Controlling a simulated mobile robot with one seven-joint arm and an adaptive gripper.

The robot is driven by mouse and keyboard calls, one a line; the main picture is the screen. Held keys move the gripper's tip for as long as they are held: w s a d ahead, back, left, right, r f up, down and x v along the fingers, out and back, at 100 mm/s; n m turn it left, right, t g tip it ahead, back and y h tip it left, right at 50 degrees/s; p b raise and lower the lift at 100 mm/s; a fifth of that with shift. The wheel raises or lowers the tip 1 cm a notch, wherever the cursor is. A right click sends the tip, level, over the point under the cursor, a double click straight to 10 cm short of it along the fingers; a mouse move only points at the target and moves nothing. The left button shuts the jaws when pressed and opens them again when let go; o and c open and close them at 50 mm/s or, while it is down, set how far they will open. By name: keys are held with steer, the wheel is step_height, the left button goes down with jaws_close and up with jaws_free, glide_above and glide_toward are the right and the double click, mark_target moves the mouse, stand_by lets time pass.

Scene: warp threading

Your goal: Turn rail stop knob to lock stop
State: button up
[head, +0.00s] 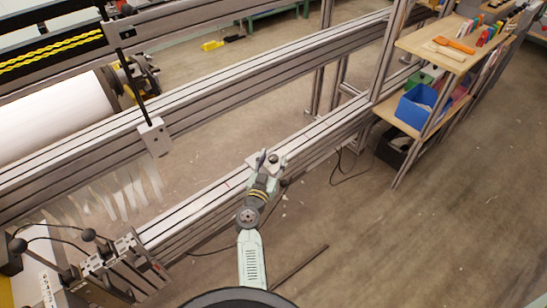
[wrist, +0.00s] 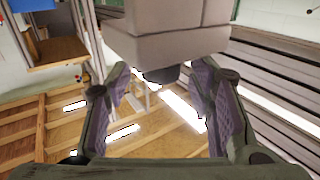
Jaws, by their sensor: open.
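The rail stop, a pale grey block (wrist: 165,35), fills the top middle of the wrist view. Its dark round knob (wrist: 161,75) sticks out below it, between the fingers of my gripper (wrist: 162,82). The fingers stand apart on either side of the knob, with visible gaps, and do not clearly touch it. In the head view my gripper (head: 263,166) is at the lower rail, against the small light stop block (head: 280,160). The gripper partly hides the stop there, and the knob's turn position cannot be told.
The lower aluminium rail (head: 325,124) runs diagonally past my gripper. The upper rail (head: 255,82) lies behind it, with a hanging light block (head: 154,137). A shelf with a blue bin (head: 417,106) stands at right. The floor (head: 400,235) at lower right is mostly clear.

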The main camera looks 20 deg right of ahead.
steer(key=shift+x, duration=0.9)
steer(key=shift+c, duration=0.2)
jaws_close()
